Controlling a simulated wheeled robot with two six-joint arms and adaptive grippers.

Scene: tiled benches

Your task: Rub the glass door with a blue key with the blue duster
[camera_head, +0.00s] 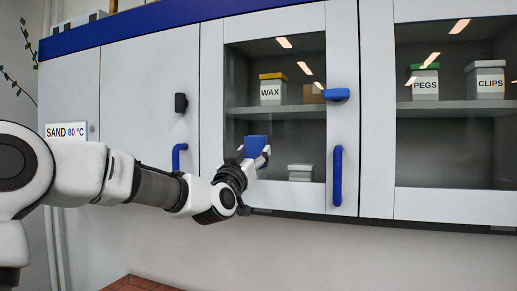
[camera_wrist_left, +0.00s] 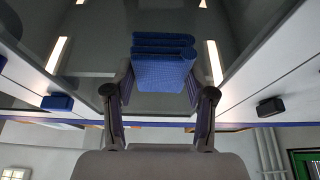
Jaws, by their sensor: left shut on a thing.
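The glass door (camera_head: 276,76) in the middle of the cabinet has a white frame, and a blue key (camera_head: 337,94) sits on the right side of it. My left gripper (camera_head: 254,158) is shut on the blue duster (camera_head: 256,143), at the lower left part of this door's glass. In the left wrist view, the duster (camera_wrist_left: 163,75) is between the fingers of the gripper (camera_wrist_left: 160,92), facing the glass. I cannot tell whether the duster touches the pane. The blue key (camera_wrist_left: 57,102) shows at the left there. My right gripper is not in view.
A blue handle (camera_head: 337,176) stands out below the blue key. The solid door at left has a black key (camera_head: 181,103) and a blue handle (camera_head: 179,157). Another glass door (camera_head: 455,150) is at right. Behind the middle glass are a WAX box (camera_head: 272,90) and a shelf (camera_head: 285,113).

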